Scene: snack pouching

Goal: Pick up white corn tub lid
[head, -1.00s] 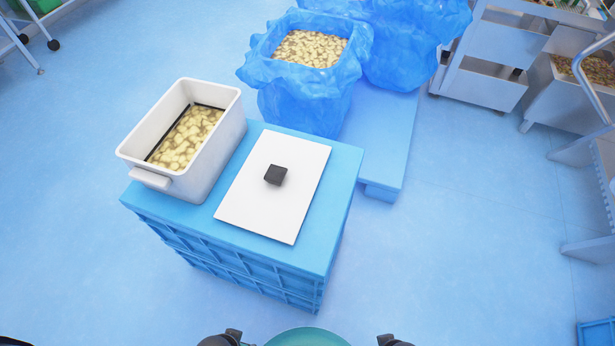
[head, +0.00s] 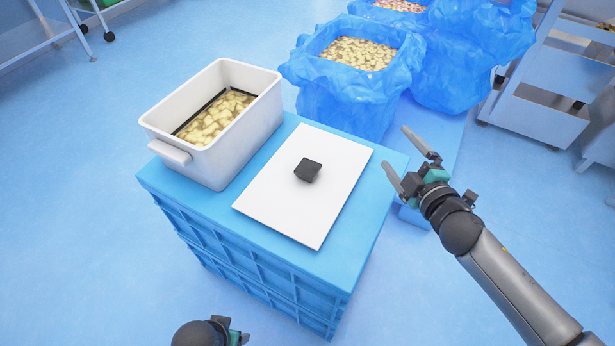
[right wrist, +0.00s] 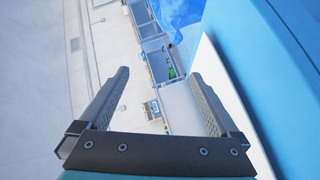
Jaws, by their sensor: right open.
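The white lid (head: 290,205) lies flat on the blue crate, with a black block-shaped handle (head: 308,170) near its middle. The white corn tub (head: 228,150) stands open to the left of the lid, with pale yellow pieces inside. My right gripper (head: 405,152) is open and empty, to the right of the lid and apart from it. In the right wrist view the two fingers (right wrist: 160,100) are spread with nothing between them. My left gripper shows only in part at the bottom edge of the head view, and its fingers are hidden.
The blue crate (head: 255,270) bears the tub and lid. A blue-lined bin (head: 340,105) of pale pieces stands behind it on a low blue platform, with more blue bags (head: 455,75) to its right. A grey rack (head: 540,110) stands at the back right. The floor is open at left.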

